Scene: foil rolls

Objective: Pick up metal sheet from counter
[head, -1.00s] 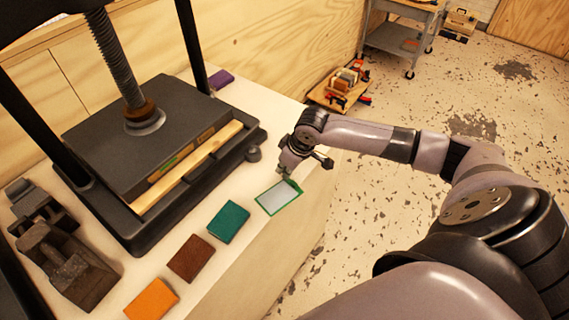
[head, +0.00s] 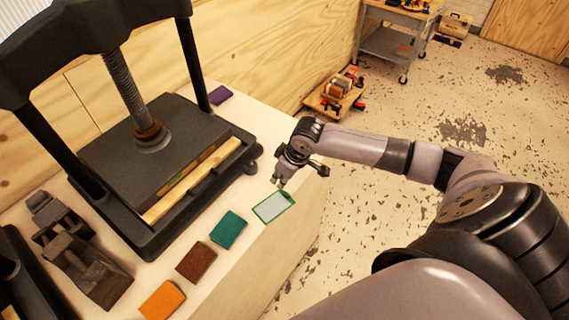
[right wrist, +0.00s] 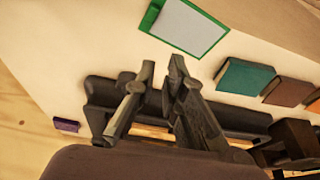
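The metal sheet (head: 273,206) is a pale grey rectangle with a green border, lying flat near the front edge of the counter (head: 228,268). It also shows at the top of the right wrist view (right wrist: 188,26). My right gripper (head: 281,184) is just above and beside the sheet's far end in the head view. In the right wrist view its two fingers (right wrist: 162,66) stand a little apart, with nothing between them, and the sheet lies beyond the tips. My left gripper is not in view.
Teal (head: 229,227), brown (head: 196,259) and orange (head: 162,300) books lie in a row beside the sheet. A large black press (head: 150,160) stands behind them, and a purple block (head: 220,95) lies at the back. A dark metal tool (head: 85,262) sits at left.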

